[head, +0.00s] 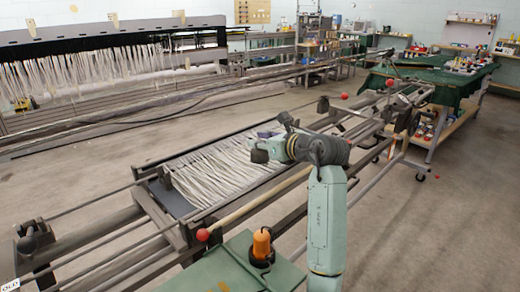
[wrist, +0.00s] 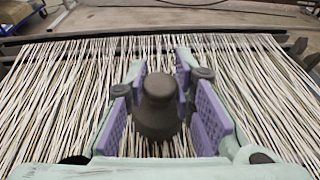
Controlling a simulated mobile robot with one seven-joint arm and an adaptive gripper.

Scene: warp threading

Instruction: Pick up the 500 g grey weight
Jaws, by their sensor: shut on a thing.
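The grey weight (wrist: 158,105) is dark, with a round knob on a narrower neck and a wider body. In the wrist view it stands between the purple pads of my gripper (wrist: 162,100), which is shut on it from both sides. White warp threads show behind and below the weight. I cannot tell how far it is from the threads; its underside is hidden. In the head view my gripper (head: 268,148) is over the threads near the middle of the loom frame, and the weight is hard to make out there.
White warp threads (head: 215,172) stretch across the metal loom frame (head: 150,207). Red balls (head: 202,235) mark lever ends. An orange object (head: 262,243) stands on a green surface at the front. A green-covered table (head: 440,75) is at the back right. Concrete floor is clear at right.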

